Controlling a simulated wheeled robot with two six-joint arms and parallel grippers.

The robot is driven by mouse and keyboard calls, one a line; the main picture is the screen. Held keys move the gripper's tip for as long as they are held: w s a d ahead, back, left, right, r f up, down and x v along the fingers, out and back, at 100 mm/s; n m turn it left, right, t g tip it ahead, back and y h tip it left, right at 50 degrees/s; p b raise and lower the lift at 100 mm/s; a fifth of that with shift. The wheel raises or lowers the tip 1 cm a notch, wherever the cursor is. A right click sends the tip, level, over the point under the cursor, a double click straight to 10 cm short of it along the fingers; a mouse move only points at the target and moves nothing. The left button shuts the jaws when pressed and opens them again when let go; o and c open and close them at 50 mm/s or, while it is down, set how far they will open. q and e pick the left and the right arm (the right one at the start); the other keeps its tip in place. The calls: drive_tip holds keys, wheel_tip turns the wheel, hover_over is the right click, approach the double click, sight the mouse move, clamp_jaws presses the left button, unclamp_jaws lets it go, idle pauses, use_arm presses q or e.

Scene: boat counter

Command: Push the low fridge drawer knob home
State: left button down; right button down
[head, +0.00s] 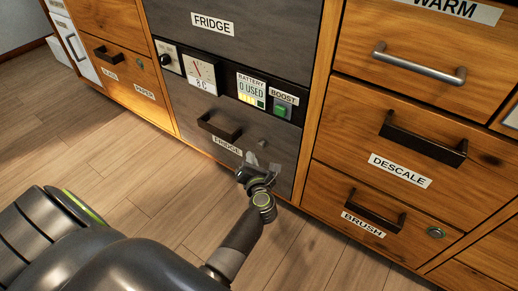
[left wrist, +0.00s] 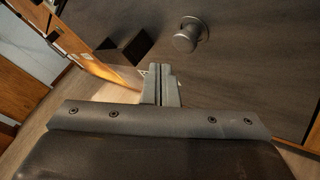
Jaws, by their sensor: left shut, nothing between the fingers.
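The low fridge drawer (head: 270,132) is a dark grey front with a black bar handle (head: 219,126) and a "FRIDGE" label (head: 228,146). Its small round grey knob (head: 263,142) sits right of the handle. In the left wrist view the knob (left wrist: 188,36) stands out from the dark front, above and right of the fingertips. My left gripper (head: 263,163) is shut and empty, just below the knob in the head view. Its closed fingers (left wrist: 161,82) look apart from the knob. How far the fingertips are from the drawer front is unclear. My right gripper is not in view.
Above the drawer is a panel with a dial (head: 168,63), a gauge (head: 203,73), a battery display (head: 250,90) and a green boost switch (head: 282,109). Wooden drawers with protruding handles, such as DESCALE (head: 422,138) and BRUSH (head: 375,213), stand to the right. The floor (head: 125,170) in front is clear.

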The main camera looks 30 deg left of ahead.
sight(261, 145)
use_arm(q)
drive_tip(key=shift+w, duration=0.75)
idle(0.6)
idle(0.7)
drive_tip(key=shift+w+d, duration=0.1)
drive_tip(key=shift+w, duration=0.05)
drive_tip(key=shift+w, duration=0.25)
idle(0.5)
